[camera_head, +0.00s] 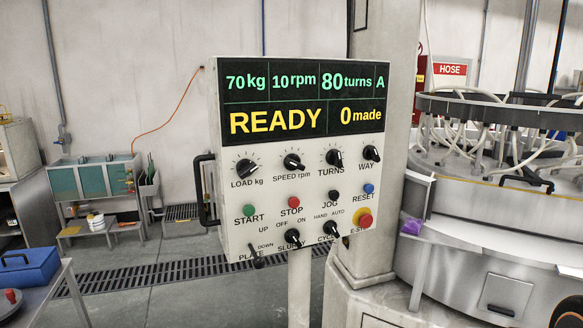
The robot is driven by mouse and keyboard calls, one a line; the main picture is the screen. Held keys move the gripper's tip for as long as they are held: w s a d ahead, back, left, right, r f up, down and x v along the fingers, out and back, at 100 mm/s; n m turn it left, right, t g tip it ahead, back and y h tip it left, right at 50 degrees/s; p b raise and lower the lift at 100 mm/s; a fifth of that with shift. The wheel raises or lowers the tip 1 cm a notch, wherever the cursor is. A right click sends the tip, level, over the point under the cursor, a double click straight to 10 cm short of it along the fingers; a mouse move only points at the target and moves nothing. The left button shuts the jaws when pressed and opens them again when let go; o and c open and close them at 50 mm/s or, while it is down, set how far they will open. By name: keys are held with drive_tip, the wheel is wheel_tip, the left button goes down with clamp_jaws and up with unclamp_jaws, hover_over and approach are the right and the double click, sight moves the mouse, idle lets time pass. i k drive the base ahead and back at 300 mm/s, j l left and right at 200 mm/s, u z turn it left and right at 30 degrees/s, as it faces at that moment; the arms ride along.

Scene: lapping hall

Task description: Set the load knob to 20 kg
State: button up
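The load knob (247,167) is a black dial above the label "LOAD kg", at the upper left of the knob row on a white control panel (222,110). The panel's display (303,97) reads 70 kg, 10 rpm, 80 turns, A, READY and 0 made. The knob's pointer looks turned to the right; its scale marks are too small to read.
Beside the load knob are the speed knob (293,161), turns knob (334,158) and way knob (371,153). Below are a green start button (249,210), red stop button (294,202) and emergency stop (364,218). A black handle (205,190) juts from the panel's left side. A lapping machine (480,240) stands right.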

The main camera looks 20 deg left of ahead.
sight(245, 168)
drive_tip(key=u, duration=0.4)
drive_tip(key=j+u, duration=0.15)
drive_tip(key=u, duration=0.6)
drive_tip(key=i+j, duration=0.25)
drive_tip(key=j, duration=0.15)
